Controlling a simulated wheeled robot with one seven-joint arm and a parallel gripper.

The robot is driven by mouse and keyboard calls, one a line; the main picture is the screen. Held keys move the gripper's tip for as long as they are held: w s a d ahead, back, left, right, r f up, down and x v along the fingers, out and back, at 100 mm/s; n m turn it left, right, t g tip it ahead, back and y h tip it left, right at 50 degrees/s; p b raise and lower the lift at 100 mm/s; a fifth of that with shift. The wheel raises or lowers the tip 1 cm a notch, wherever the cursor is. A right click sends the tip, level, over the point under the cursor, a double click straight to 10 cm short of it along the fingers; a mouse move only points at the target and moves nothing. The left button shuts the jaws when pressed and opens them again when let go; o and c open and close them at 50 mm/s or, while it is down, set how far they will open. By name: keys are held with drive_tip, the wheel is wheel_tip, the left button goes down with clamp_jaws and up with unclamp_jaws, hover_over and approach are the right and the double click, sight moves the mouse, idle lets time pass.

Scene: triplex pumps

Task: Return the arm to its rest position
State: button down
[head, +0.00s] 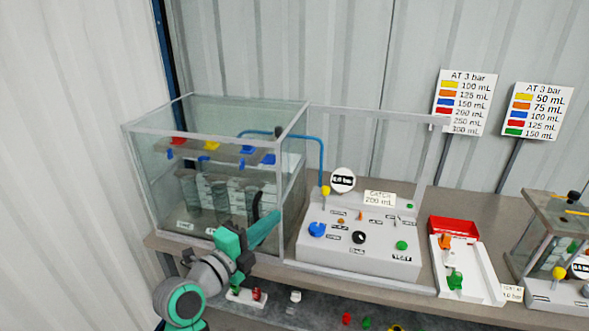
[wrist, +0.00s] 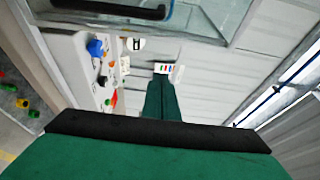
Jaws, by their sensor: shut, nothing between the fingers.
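My arm rises from the lower left of the head view, in front of the glass tank (head: 215,170). My gripper (head: 266,226), teal and black, is by the tank's lower front right corner, pointing up and to the right. Its fingers are shut with nothing held. In the wrist view my gripper (wrist: 160,118) shows as a wide green part with a black edge and a narrower green part beyond it. The exact fingertip contact is hidden there.
A control panel (head: 350,243) with knobs and a gauge stands right of my gripper behind a clear frame. Further right are a white tray (head: 480,270) with a red bin (head: 453,226) and another pump rig (head: 560,245). Small coloured parts lie on a lower shelf (head: 320,312).

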drive_tip(key=s+d+f+n+t+y, duration=0.1)
drive_tip(key=s+d+f+n+y, duration=0.1)
drive_tip(key=f+n, duration=0.5)
drive_tip(key=s+d+f+n+y, duration=0.2)
drive_tip(key=f+n+y, duration=0.15)
drive_tip(key=f, duration=0.65)
drive_tip(key=s+d+f+n+y, duration=0.3)
drive_tip(key=s+f+n, duration=0.4)
drive_tip(key=s+f, duration=0.35)
drive_tip(key=s+d+f+n+g+y, duration=0.1)
drive_tip(key=s+f+n, duration=0.1)
drive_tip(key=s, duration=0.6)
drive_tip(key=s+d+f+n+y, duration=0.1)
drive_tip(key=s+f+n, duration=0.2)
drive_tip(key=s, duration=0.4)
drive_tip(key=s+d+r+n+h, duration=0.1)
drive_tip(key=s+r, duration=0.3)
drive_tip(key=s, duration=0.9)
drive_tip(key=shift+s, duration=0.3)
drive_tip(key=shift+n+h, duration=0.25)
